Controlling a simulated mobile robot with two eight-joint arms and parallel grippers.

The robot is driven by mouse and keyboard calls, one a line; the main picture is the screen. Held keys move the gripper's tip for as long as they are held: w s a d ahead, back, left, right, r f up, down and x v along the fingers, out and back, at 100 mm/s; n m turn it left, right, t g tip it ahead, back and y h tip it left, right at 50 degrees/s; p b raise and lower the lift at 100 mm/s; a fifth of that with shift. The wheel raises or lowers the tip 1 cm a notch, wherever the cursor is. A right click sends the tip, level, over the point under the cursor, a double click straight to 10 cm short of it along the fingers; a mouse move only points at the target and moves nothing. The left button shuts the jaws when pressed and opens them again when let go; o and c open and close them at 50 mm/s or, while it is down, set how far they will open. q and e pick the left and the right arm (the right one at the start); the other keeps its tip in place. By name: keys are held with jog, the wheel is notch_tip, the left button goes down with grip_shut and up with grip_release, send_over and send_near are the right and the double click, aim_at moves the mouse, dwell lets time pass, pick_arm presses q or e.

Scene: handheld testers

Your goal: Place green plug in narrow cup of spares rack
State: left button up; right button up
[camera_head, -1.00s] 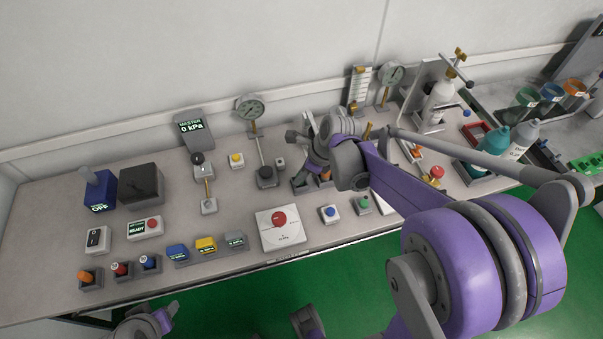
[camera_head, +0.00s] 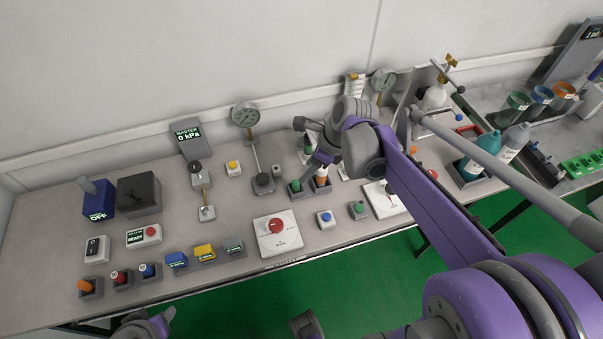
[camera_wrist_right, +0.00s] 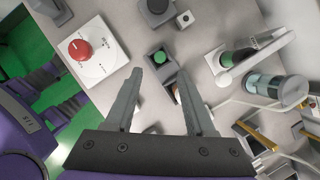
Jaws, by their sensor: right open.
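The spares rack (camera_head: 308,191) is a small grey block with cups near the middle of the bench. A green plug (camera_head: 296,185) stands in its left cup in the head view; I cannot tell if that cup is the narrow one. It also shows in the right wrist view as a green top (camera_wrist_right: 161,57) in a dark cup. A white and orange piece (camera_head: 321,176) stands in the cup beside it. My right gripper (camera_wrist_right: 167,66) is open, its fingertips apart above the rack, holding nothing.
A white box with a red knob (camera_head: 277,227) lies left of the rack. Blue (camera_head: 325,216) and green (camera_head: 358,207) buttons stand in front. A gauge (camera_head: 245,114) and a green-topped item (camera_head: 308,143) are behind. Bottles (camera_head: 482,155) stand to the right.

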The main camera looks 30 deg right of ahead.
jog(key=s+a+f+n+h, duration=0.1)
jog(key=s+a+n, duration=0.3)
jog(key=n, duration=1)
jog(key=s+a+f+n+t+h, duration=0.1)
jog(key=s+a+n, duration=0.4)
jog(key=s+n, duration=0.5)
jog(key=f+n, duration=0.1)
jog(key=n, duration=0.3)
jog(key=shift+t+h, duration=0.3)
jog(key=shift+h, duration=0.1)
jog(key=shift+s, duration=0.15)
